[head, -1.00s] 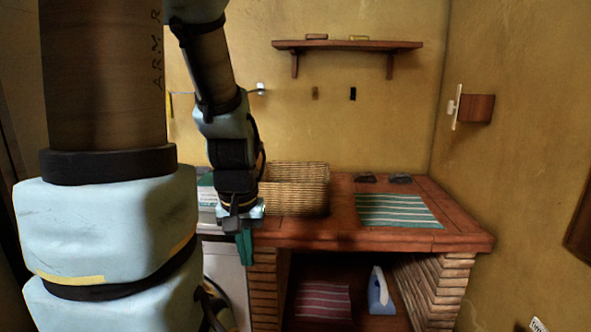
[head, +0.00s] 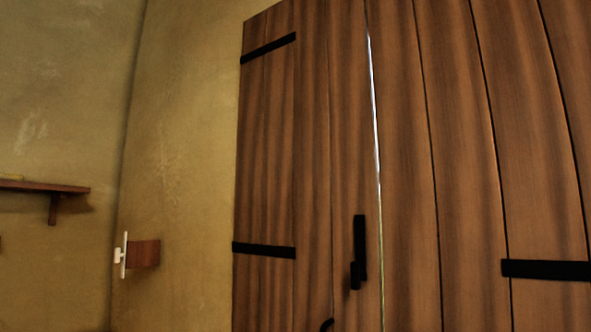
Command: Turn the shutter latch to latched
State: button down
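Tall brown wooden shutters (head: 440,150) fill the right half of the head view. A thin bright gap runs down between the left leaf (head: 310,150) and the boards to its right. A black latch (head: 361,240) stands upright on the left leaf, just left of the gap, with a short knob at its lower left. It does not cross the gap at this moment. A small curved black piece (head: 327,325) shows at the bottom edge, mostly cut off; I cannot tell what it is. My gripper is out of view.
Black hinge straps (head: 264,250) cross the left leaf, and another strap (head: 545,270) lies at right. A wooden block with a white fitting (head: 121,256) is on the yellow wall. A wooden shelf (head: 45,187) is at far left. No counter shows.

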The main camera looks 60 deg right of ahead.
aim_at(358, 271)
jog(key=i+j+z, duration=0.2)
jog(key=k+j+z, duration=0.1)
jog(key=k+z, duration=0.45)
jog(key=i+j, duration=0.05)
